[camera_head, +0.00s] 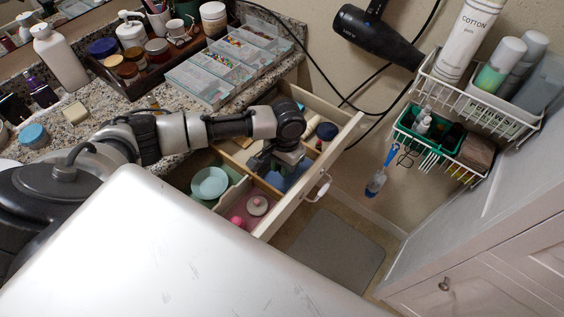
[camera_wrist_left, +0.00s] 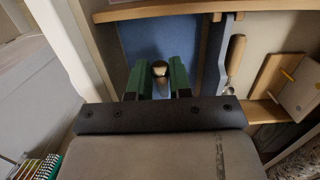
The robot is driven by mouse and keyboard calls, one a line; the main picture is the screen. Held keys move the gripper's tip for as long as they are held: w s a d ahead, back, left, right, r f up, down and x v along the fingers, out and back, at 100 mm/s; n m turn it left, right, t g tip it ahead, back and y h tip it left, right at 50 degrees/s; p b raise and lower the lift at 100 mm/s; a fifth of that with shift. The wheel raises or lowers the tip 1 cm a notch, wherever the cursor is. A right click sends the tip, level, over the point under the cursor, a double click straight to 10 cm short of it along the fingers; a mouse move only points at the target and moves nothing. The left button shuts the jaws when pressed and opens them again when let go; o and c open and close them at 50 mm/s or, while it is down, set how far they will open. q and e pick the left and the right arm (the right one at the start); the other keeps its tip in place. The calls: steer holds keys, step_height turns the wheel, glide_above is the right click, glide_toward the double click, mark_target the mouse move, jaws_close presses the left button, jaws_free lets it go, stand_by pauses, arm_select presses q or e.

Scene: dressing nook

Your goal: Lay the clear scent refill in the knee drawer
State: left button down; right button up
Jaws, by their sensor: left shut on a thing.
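The knee drawer (camera_head: 333,145) is pulled open below the counter, divided into lined compartments. My left gripper (camera_head: 264,163) reaches down into it, over or in the blue-lined compartment (camera_head: 297,180). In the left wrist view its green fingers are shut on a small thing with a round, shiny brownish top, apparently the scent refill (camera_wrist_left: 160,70). The blue floor (camera_wrist_left: 150,38) lies behind it; I cannot tell whether they touch. The head view hides the held thing behind the gripper. My right gripper is out of view.
Drawer compartments hold a pale green dish (camera_head: 209,183), a pink item (camera_head: 238,221), a round white-and-pink item (camera_head: 257,205) and a dark blue round item (camera_head: 326,131). Clear bead boxes (camera_head: 205,82) and a brown tray (camera_head: 150,75) stand on the counter. Wire baskets (camera_head: 480,107) hang at right.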

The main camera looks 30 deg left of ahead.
arm_select(q)
steer(key=c, duration=1)
jaws_free()
steer(key=shift+o, duration=0.2)
steer(key=shift+r, duration=0.1)
step_height(320, 180, up, 10)
steer(key=w+p, duration=0.1)
steer(key=shift+w+r, duration=0.2)
steer(key=shift+r, duration=0.05)
steer(key=shift+f, duration=0.1)
